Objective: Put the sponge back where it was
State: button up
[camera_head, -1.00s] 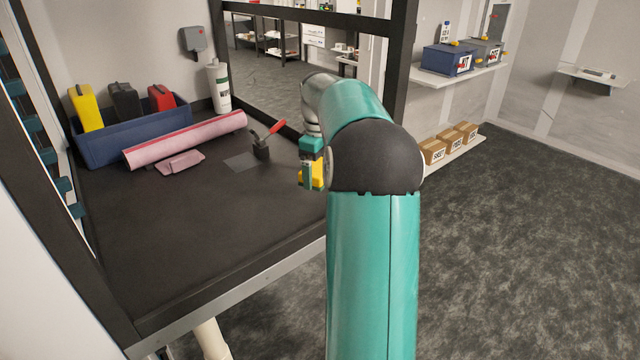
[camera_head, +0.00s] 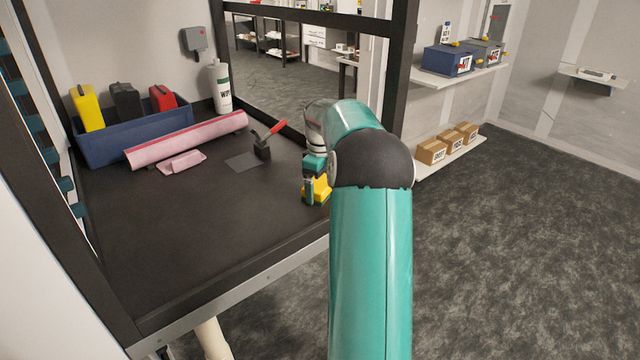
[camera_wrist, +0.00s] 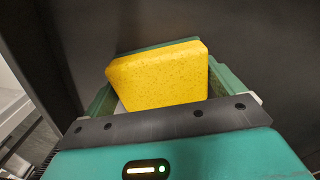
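The yellow sponge (camera_head: 318,191) with a green layer is at my gripper (camera_head: 312,188), at the right side of the dark bench top. In the wrist view the sponge (camera_wrist: 158,78) sits between the two green fingers of my gripper (camera_wrist: 160,85), which look shut on it. Its yellow face is turned to the wrist camera and a thin green edge shows behind. My arm hides part of the sponge in the head view. I cannot tell whether the sponge touches the bench top (camera_head: 200,235).
A dark grey flat square (camera_head: 243,162) lies beside a black tool with a red handle (camera_head: 263,147). A pink roll (camera_head: 187,139), a small pink piece (camera_head: 182,162), a blue bin (camera_head: 100,150) and a white bottle (camera_head: 221,88) stand behind. A dark post (camera_head: 400,60) rises near my arm. The bench front is clear.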

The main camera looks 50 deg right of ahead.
aim_at(320, 182)
jog(key=shift+o, duration=0.2)
notch_tip(320, 182, up, 12)
jog(key=shift+r, duration=0.2)
dwell(0.3)
dwell(1.6)
